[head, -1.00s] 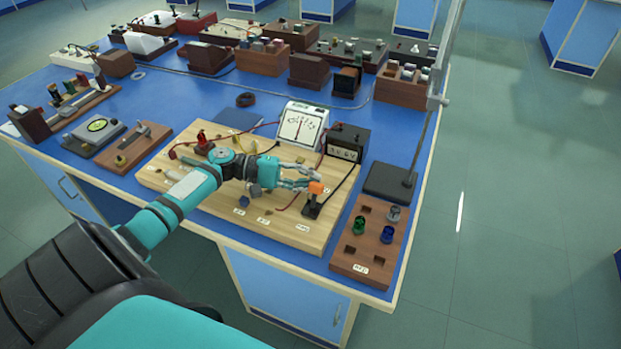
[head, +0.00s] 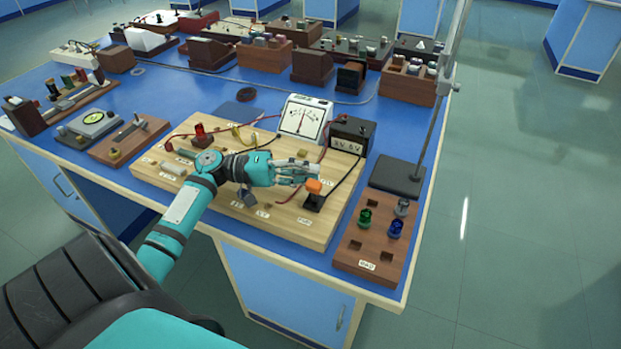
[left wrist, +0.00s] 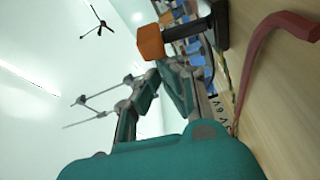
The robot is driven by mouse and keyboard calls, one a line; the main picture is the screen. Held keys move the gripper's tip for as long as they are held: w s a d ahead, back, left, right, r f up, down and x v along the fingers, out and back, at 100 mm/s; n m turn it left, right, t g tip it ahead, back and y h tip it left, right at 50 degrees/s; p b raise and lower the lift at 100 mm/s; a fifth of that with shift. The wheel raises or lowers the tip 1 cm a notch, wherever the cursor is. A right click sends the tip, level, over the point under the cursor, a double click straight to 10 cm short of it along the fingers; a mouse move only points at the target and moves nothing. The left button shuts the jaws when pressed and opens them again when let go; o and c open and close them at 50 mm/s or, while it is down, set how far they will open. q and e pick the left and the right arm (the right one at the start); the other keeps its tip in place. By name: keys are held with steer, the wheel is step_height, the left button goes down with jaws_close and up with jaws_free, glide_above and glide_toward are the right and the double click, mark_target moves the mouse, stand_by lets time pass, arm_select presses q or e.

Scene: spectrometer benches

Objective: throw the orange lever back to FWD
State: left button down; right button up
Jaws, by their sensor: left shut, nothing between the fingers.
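The orange lever (head: 314,186) stands up from a small black switch base (head: 314,204) near the front right of the pale wooden circuit board (head: 290,232). My left gripper (head: 312,172) is shut and empty, with its fingertips just behind the lever's orange handle. In the left wrist view the orange handle (left wrist: 150,42) is just beyond the fingers (left wrist: 158,74), and the black base (left wrist: 215,25) is at the top. I cannot tell whether fingers and handle touch. The labels on the board are too small to read. My right gripper is not in view.
A white meter (head: 304,118) and a black battery box (head: 352,137) stand behind the lever, with red and black wires nearby. A wooden block with coloured knobs (head: 345,250) is to the right, near a stand with a tall rod (head: 398,177).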

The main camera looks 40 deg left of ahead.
arm_select(q)
steer(key=shift+s+f+m+h, duration=0.1)
steer(key=shift+s+m+h, duration=0.1)
steer(key=shift+m+h, duration=0.15)
steer(key=shift+s+d+b, duration=0.1)
steer(key=shift+s+b, duration=0.1)
steer(key=shift+b, duration=0.1)
steer(key=shift+r, duration=0.25)
steer(key=shift+s+a, duration=0.1)
steer(key=shift+a, duration=0.2)
steer(key=v, duration=1.1)
steer(key=shift+s+a+r, duration=0.15)
steer(key=shift+s, duration=0.05)
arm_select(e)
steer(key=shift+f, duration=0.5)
